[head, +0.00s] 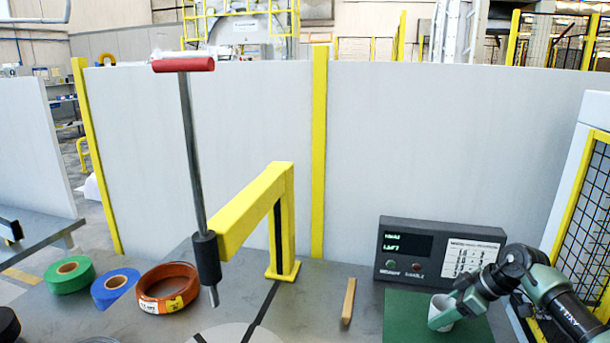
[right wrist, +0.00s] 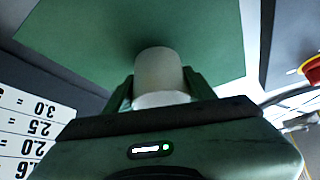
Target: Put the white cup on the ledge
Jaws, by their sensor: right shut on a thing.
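The white cup (head: 441,312) is at the lower right of the head view, over the green mat (head: 408,325). My right gripper (head: 452,316) is shut on the white cup. The right wrist view shows the cup (right wrist: 160,75) between the two green fingers (right wrist: 157,92), with the green mat (right wrist: 90,40) behind it. I cannot tell whether the cup touches the mat. No ledge can be made out for certain. My left gripper is not in view.
A dark display box (head: 436,252) stands behind the mat. A wooden stick (head: 348,301) lies left of it. A yellow arm with a post (head: 262,205), an orange coil (head: 168,288), and blue (head: 115,287) and green (head: 69,274) rolls are further left.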

